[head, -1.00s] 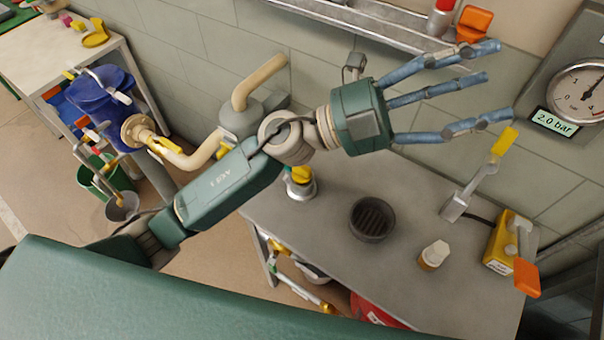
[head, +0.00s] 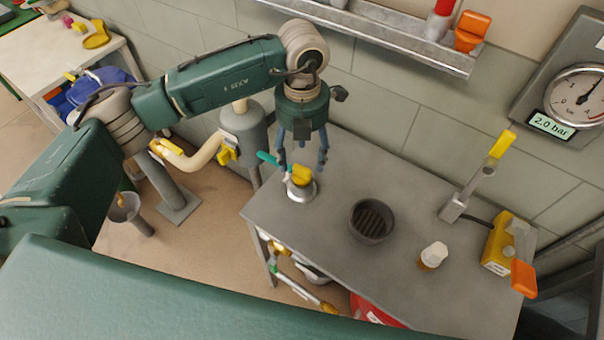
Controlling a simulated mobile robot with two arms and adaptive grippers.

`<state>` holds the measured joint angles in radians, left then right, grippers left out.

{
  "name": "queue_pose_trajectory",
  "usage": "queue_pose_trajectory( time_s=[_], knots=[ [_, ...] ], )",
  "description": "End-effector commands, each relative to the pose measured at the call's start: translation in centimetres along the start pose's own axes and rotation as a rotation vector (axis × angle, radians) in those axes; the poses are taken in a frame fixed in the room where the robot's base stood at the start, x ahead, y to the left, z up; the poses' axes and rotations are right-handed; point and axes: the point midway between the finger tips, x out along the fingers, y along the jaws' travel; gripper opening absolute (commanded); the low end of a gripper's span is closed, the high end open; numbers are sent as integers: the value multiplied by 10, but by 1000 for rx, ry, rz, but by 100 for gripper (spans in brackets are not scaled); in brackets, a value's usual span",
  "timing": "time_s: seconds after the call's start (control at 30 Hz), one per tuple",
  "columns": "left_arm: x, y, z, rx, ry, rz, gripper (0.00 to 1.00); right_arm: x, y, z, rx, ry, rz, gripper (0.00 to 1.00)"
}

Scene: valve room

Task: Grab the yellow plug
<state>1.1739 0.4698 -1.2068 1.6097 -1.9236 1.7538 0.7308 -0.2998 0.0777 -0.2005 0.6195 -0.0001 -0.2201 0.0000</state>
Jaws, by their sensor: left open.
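The yellow plug (head: 301,175) sits upright on a round silver base (head: 301,192) near the left back part of the grey bench. My left gripper (head: 302,166) points down over it from behind. Its blue fingers are spread and open, with one to the left of the plug and one to the right. The fingertips are close to the plug's top; I cannot tell whether they touch it. My right gripper is not in view.
On the grey bench (head: 330,220) stand a dark round grate (head: 372,219), a white-capped bottle (head: 433,256), a lever with a yellow grip (head: 476,180) and a yellow box (head: 508,243). A teal bar (head: 267,158) shows left of my fingers. A wall shelf (head: 390,32) runs above.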

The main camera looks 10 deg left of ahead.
Motion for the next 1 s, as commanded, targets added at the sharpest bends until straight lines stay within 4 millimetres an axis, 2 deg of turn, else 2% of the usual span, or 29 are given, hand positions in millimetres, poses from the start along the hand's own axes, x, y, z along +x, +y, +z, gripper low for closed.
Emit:
queue_pose_trajectory(
  time_s=[0.1,0.27,0.43,0.6,0.87,1.0],
  knots=[
    [13,-1,0,2,1,-2,61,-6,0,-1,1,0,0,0],
    [23,0,1,2,2,-3,61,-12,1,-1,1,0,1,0],
    [46,3,4,1,4,-4,61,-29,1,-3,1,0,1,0],
    [68,3,5,3,1,-4,61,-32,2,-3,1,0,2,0],
    [71,2,6,4,-2,-4,61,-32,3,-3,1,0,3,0],
    [71,2,6,4,-2,-4,33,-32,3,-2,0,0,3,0]
  ],
)
